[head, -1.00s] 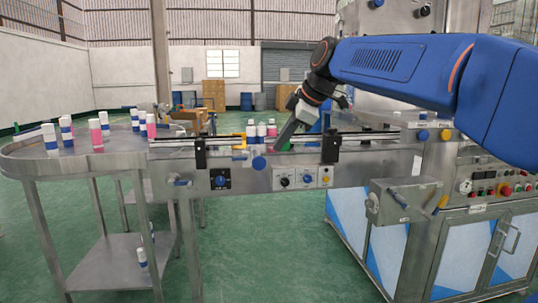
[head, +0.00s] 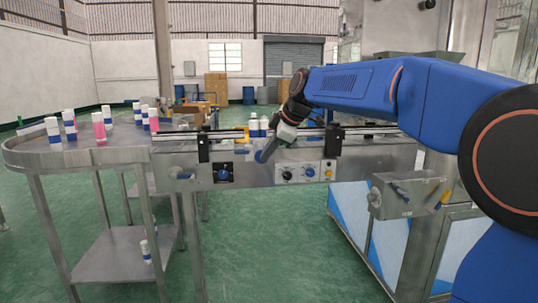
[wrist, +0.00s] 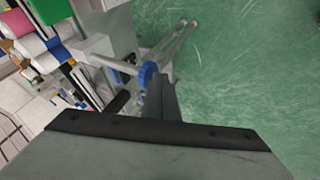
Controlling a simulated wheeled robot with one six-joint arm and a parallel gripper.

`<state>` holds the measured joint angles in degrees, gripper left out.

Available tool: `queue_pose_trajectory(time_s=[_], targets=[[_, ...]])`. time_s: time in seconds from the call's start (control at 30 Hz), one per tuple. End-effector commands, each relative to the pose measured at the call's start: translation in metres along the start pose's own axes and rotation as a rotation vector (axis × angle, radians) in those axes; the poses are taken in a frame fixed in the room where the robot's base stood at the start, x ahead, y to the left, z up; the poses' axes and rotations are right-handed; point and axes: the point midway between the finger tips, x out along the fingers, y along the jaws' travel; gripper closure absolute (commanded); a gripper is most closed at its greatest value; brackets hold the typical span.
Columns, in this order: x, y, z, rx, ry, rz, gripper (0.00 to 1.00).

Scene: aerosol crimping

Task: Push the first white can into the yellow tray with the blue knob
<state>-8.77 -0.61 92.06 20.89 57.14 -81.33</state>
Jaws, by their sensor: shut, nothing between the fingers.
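My gripper (head: 266,153) is shut and empty, pointing down at the front edge of the conveyor. The blue knob (head: 258,157) is right by its fingertips. In the wrist view the knob (wrist: 148,74) lies just left of the closed finger tips (wrist: 161,80); I cannot tell whether they touch. Two white cans with blue bases, the left one (head: 253,125) and the right one (head: 263,124), stand upright on the conveyor behind the knob. The yellow tray (head: 242,134) is just left of them, partly visible. My wrist hides part of the conveyor to the right.
A steel round table (head: 110,158) at left holds several white and pink cans. The conveyor front panel (head: 265,175) has dials and a black clamp (head: 203,146) left of the tray. Another clamp (head: 332,143) stands close right of my gripper. Open green floor lies in front.

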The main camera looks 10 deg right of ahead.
Motion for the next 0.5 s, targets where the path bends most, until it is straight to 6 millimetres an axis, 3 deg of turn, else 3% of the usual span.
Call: queue_pose_trajectory(time_s=[0.5], targets=[[0.0044, 0.0068, 0.0003, 0.001, 0.0, -0.002, 1.0]])
